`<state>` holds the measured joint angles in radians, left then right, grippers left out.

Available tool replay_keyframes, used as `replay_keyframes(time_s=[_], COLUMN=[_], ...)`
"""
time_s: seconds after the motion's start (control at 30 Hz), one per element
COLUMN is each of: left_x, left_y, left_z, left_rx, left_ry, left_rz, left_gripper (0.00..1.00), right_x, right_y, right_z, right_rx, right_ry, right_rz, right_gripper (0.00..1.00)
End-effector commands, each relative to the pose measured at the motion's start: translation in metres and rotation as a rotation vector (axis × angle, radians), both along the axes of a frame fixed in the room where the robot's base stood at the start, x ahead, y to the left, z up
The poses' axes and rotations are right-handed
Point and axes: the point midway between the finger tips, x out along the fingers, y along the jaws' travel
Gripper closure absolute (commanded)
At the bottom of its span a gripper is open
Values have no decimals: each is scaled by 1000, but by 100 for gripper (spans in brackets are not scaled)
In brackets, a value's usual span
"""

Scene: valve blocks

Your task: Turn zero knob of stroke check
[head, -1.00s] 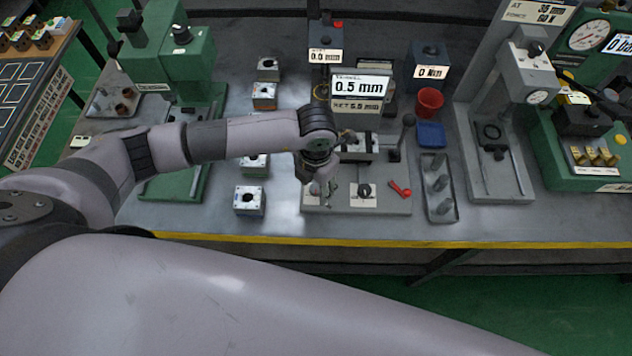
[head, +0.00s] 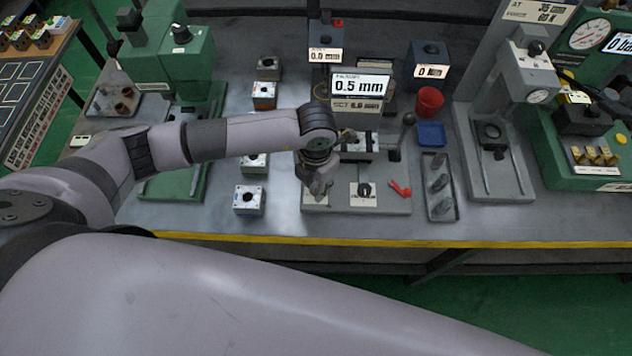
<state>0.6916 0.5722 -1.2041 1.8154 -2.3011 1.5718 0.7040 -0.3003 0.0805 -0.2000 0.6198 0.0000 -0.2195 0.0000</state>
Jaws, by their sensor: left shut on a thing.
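The stroke check station (head: 390,205) is a grey plate near the bench's front edge, with a display (head: 360,88) reading 0.5 mm behind it. My left gripper (head: 319,192) points down over the plate's left front part. Its fingers are shut on a small knob there, apparently the zero knob, which they and the wrist almost wholly hide. A second dark knob (head: 364,189) on a white label stands free to its right. My right gripper is not in view.
A red lever (head: 400,188) lies at the plate's right, near an upright black-knobbed handle (head: 408,120). A grey tray with pegs (head: 439,205), a blue tray (head: 431,134) and a red cup (head: 430,101) stand farther right. Valve blocks (head: 249,199) line the left side.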

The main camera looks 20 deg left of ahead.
Motion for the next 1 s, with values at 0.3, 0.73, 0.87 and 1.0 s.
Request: replay_keyframes(time_s=[0.3,0.73,0.87,1.0], left_x=[1,1,1,1], left_y=[0,0,0,0], left_z=[-3,-6,-6,-5], left_rx=[1,2,2,1], left_ry=[-4,-5,-5,-5], left_rz=[-124,-495,-602,-699], left_gripper=[100,100,100,100], right_x=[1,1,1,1], right_y=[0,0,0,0], right_z=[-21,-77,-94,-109], right_rx=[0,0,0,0], right_ry=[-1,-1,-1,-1], right_rz=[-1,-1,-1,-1], right_gripper=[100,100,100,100])
